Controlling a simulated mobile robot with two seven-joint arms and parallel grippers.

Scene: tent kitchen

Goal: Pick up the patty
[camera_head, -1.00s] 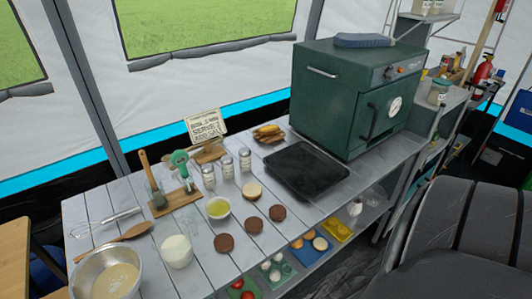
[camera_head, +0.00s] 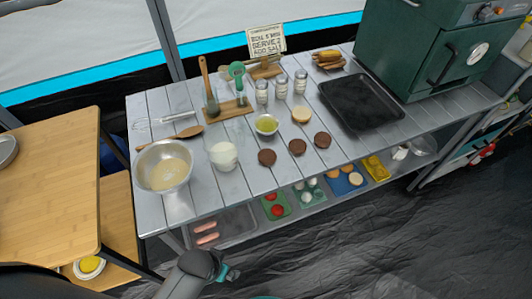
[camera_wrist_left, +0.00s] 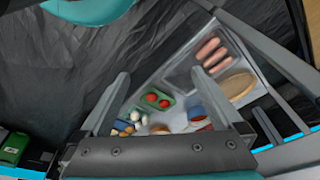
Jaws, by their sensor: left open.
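Three dark brown round patties lie flat in a loose row on the grey slatted table: a left patty (camera_head: 267,157), a middle patty (camera_head: 297,146) and a right patty (camera_head: 322,140). A pale bun (camera_head: 301,115) lies just behind them. My left gripper (camera_wrist_left: 160,73) is open in the left wrist view, with its fingers apart and nothing held between them. It faces the shelf of food trays; I cannot make out a patty there. In the head view part of my arm shows low at the bottom, but the gripper's fingers do not show. My right gripper is not in view.
Beside the patties are a sauce bowl (camera_head: 266,124), a white cup (camera_head: 223,155) and a metal mixing bowl (camera_head: 164,166). A black tray (camera_head: 361,102) and green oven (camera_head: 425,45) stand right. A lower shelf holds food trays. A wooden table (camera_head: 45,190) stands left.

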